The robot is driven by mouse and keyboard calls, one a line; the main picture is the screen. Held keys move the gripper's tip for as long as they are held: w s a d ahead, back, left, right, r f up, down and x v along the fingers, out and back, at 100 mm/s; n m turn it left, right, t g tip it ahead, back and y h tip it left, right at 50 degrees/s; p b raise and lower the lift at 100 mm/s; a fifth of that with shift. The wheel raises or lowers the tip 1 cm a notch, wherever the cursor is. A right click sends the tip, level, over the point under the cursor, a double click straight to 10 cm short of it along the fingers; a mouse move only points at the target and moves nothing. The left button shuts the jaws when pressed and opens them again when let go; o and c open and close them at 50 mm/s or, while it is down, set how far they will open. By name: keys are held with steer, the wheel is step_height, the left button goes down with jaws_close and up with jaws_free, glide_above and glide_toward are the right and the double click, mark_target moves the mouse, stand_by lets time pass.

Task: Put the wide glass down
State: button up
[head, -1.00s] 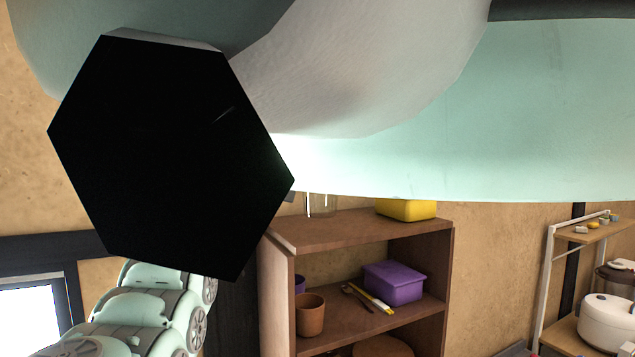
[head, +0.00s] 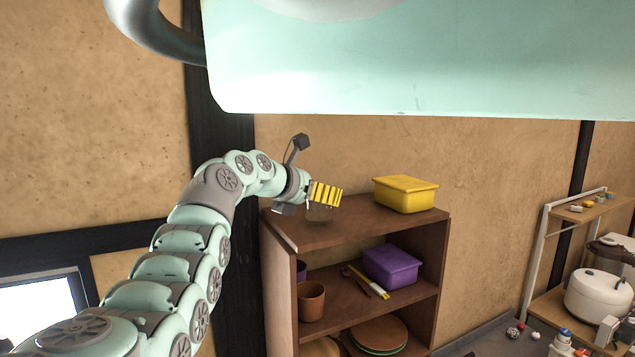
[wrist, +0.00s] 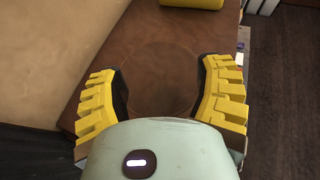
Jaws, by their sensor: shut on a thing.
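The wide glass (head: 320,214) is clear and hard to see. It is upright at the left part of the brown shelf unit's top board (head: 365,225). My gripper (head: 326,194), with yellow ribbed fingers, is shut on it from the left. In the wrist view my gripper (wrist: 161,88) has a finger on each side of the glass (wrist: 158,75), whose faint round outline shows over the brown board. The glass's base is at or just above the board; I cannot tell whether it touches.
A yellow lidded box (head: 405,194) stands to the right on the top board, with bare board between. Below are a purple box (head: 392,266), a brown cup (head: 311,301) and plates (head: 380,335). A rice cooker (head: 598,296) is at far right.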

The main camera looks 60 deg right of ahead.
steer(key=shift+f, duration=0.25)
steer(key=shift+f, duration=0.1)
steer(key=shift+f, duration=0.15)
steer(key=o, duration=1.3)
steer(key=shift+c, duration=0.2)
steer(key=shift+r, duration=0.25)
